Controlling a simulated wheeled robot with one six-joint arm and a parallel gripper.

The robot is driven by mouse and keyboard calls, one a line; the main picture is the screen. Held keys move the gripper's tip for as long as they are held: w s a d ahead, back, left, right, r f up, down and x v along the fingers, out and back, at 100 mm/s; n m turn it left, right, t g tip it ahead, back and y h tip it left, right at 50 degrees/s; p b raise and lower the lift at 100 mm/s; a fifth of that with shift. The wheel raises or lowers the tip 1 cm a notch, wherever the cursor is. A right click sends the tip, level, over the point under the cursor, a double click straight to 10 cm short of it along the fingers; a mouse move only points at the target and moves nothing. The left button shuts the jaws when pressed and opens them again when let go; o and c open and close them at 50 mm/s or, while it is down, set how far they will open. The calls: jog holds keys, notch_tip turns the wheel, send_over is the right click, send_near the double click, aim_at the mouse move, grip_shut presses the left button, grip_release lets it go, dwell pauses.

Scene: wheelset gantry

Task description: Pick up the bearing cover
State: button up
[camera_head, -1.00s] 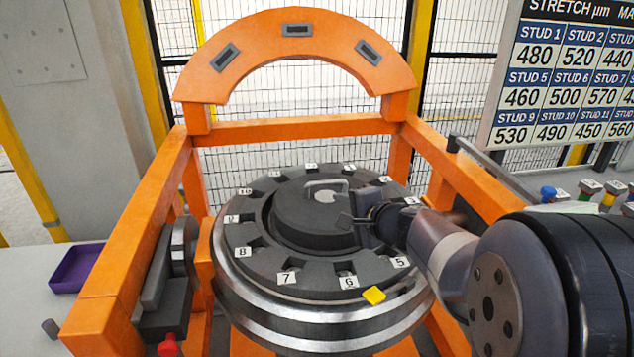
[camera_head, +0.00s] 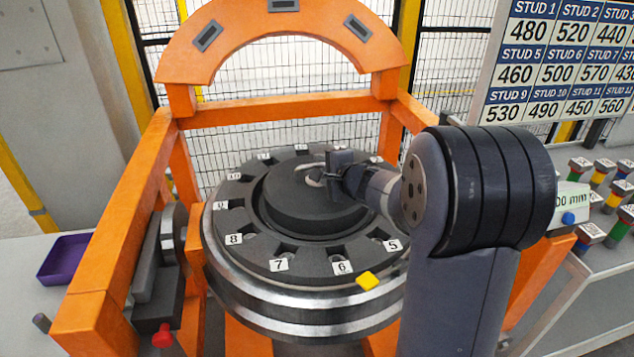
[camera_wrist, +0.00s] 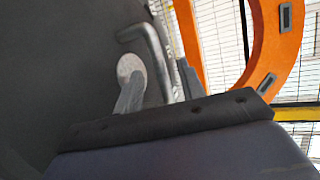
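The bearing cover (camera_head: 292,208) is a dark grey round disc with a light bar handle (camera_head: 305,168) on top. It sits in the middle of the dark ring with numbered slots. In the wrist view the cover (camera_wrist: 60,60) fills the left side, and its handle (camera_wrist: 158,60) stands out near the middle. My gripper (camera_head: 326,178) is at the right side of the handle, over the cover.
The numbered ring (camera_head: 236,222) lies on a shiny metal wheel hub inside an orange gantry (camera_head: 120,240). A yellow block (camera_head: 368,281) is by slot 6. A purple tray (camera_head: 66,258) is at left. Coloured pieces (camera_head: 600,172) stand on the right bench. A stretch-value board (camera_head: 560,60) hangs behind.

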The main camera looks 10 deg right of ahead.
jog(key=shift+x, duration=1.45)
jog(key=shift+c, duration=0.5)
grip_shut()
